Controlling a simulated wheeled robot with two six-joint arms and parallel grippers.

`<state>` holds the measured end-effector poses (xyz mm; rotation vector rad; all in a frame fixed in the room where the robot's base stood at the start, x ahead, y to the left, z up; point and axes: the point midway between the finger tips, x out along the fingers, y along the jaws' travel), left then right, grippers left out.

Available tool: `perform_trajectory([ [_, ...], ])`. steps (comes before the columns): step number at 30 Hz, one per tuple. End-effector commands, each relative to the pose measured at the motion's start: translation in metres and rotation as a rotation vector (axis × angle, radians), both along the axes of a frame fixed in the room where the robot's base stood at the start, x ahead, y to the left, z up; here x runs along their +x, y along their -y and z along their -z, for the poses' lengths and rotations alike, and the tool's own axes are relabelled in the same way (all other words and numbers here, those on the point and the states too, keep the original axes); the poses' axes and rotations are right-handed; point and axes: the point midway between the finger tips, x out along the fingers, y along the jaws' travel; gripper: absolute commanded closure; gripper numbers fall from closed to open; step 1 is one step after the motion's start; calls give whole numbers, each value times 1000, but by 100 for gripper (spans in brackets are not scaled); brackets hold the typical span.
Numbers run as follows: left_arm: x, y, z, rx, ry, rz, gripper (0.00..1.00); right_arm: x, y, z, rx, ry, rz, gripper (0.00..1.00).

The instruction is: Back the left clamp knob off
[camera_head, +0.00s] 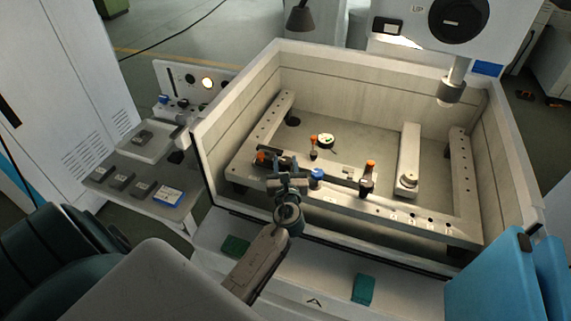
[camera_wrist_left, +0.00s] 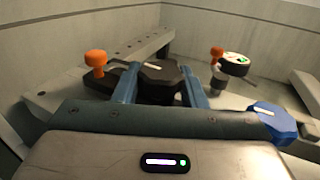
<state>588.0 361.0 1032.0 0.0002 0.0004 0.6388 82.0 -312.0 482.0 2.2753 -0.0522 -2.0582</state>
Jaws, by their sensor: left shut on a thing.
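The left clamp knob is a black, many-sided knob (camera_wrist_left: 160,78) with a pale line on top, and sits between the two blue fingers of my left gripper (camera_wrist_left: 157,80). In the head view my left gripper (camera_head: 287,176) reaches over the tank's front rail and is shut on this knob, which is mostly hidden there. An orange-topped pin (camera_wrist_left: 96,58) stands just left of the knob. A blue knob (camera_head: 317,175) sits on the same rail to the right of the gripper. My right gripper is not in view.
A second orange-topped piece (camera_head: 370,166) stands farther right on the front rail (camera_head: 420,222). A round dial (camera_head: 326,140) lies behind the gripper. The machine head's nozzle (camera_head: 452,88) hangs at the back right. Tank walls (camera_head: 350,80) enclose the work area.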

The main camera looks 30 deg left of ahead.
Motion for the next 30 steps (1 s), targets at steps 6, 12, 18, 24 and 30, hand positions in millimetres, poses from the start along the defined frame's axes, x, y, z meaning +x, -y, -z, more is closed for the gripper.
perform_trajectory([
  [6,1,0,-2,2,4,2,47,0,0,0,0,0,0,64],
  [12,0,0,-1,0,2,2,42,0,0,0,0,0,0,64],
  [18,-5,4,1,-2,1,2,42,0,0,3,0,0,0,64],
  [24,-33,25,5,-5,1,2,42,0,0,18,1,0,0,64],
  [30,-65,49,4,-5,2,1,42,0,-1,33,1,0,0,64],
])
